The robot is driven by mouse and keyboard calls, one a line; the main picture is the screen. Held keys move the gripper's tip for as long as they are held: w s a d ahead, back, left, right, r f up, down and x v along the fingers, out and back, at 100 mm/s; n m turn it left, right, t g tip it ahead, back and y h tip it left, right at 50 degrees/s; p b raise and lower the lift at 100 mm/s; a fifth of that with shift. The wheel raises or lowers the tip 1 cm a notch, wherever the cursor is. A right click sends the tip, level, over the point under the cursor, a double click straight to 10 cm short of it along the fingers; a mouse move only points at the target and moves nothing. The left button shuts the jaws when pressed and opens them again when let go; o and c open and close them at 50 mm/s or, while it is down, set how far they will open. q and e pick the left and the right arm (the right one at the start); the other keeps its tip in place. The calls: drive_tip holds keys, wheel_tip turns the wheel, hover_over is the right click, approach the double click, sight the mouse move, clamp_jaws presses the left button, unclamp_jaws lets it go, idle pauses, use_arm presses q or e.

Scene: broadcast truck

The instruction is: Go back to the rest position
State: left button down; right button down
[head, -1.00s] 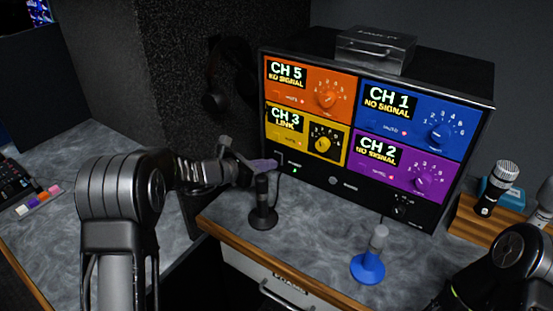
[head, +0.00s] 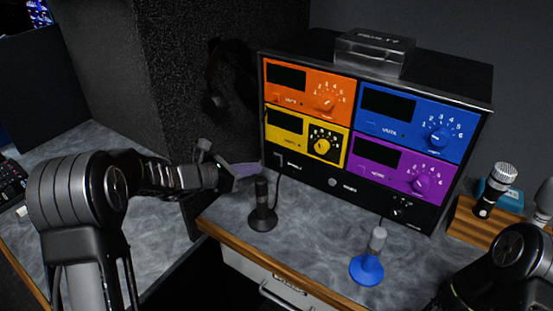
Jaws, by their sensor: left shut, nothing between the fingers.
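My left gripper (head: 243,172) is shut and empty, just left of the front of the receiver rack (head: 345,193) and above the desk. Its fingers look pale purple and partly lie behind the wrist. The rack has orange, blue, yellow and purple panels (head: 412,118), and all their displays are dark. My right arm shows only as a dark joint at the lower right corner; its gripper is outside the picture.
A black microphone (head: 263,212) stands close to my left gripper. A blue-based microphone (head: 369,265) stands at the desk's front edge. A wooden holder (head: 470,222) with a silver-topped microphone (head: 496,190) is at the right. Headphones (head: 216,103) hang on the dark wall.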

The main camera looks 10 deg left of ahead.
use_arm(q)
drive_tip(key=shift+s+a+r, duration=0.1)
drive_tip(key=shift+s+a, duration=0.1)
drive_tip(key=shift+s, duration=0.1)
